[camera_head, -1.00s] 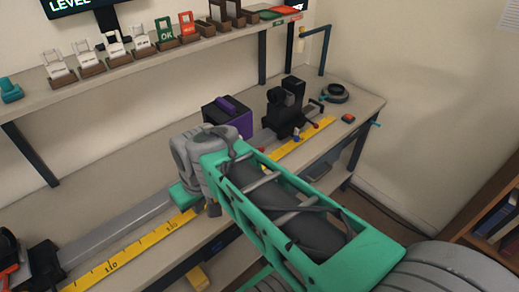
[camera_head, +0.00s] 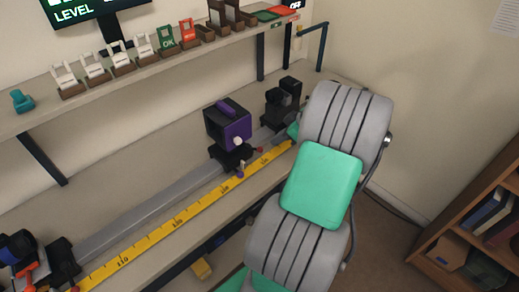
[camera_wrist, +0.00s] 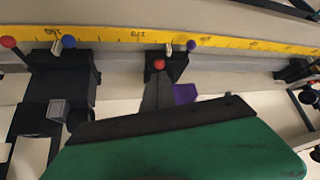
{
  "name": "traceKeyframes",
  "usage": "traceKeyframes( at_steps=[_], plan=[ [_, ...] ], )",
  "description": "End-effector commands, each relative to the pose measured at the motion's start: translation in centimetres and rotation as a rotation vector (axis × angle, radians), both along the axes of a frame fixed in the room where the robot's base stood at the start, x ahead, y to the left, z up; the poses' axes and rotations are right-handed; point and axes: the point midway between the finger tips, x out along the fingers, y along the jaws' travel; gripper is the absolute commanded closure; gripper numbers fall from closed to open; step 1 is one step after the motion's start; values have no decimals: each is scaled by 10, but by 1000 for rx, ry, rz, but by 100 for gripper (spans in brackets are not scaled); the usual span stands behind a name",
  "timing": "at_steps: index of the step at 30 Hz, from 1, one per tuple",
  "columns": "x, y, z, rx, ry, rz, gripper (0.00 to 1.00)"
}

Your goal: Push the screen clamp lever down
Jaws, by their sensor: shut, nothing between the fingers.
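The other carries a black device (camera_head: 283,102) further right. I cannot tell for sure which is the screen. In the wrist view a red ball tip (camera_wrist: 159,65) shows on the middle carriage, beside a purple ball tip (camera_wrist: 191,46). My gripper (camera_wrist: 158,92) is shut and empty, its narrow dark end pointing close to that red ball; contact is unclear.
A yellow rule (camera_head: 180,222) runs along the rail (camera_head: 150,205). In the wrist view another carriage (camera_wrist: 62,85), with red and blue ball tips, stands at left. A shelf (camera_head: 130,75) holding cards and small trays runs above the bench. A bookcase (camera_head: 470,225) stands at right.

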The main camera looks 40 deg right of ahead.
Motion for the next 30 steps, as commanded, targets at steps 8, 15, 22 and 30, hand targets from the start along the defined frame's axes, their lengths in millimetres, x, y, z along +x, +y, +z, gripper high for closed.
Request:
traceKeyframes(
  at_steps=[8, 15, 22, 30],
  plan=[
    [11, 5, -20, 1, 1, 0, 100],
    [30, 13, -46, 1, 2, -1, 100],
    [39, 17, -56, 1, 2, -2, 100],
    [40, 19, -57, 3, 1, 0, 100]
  ],
)
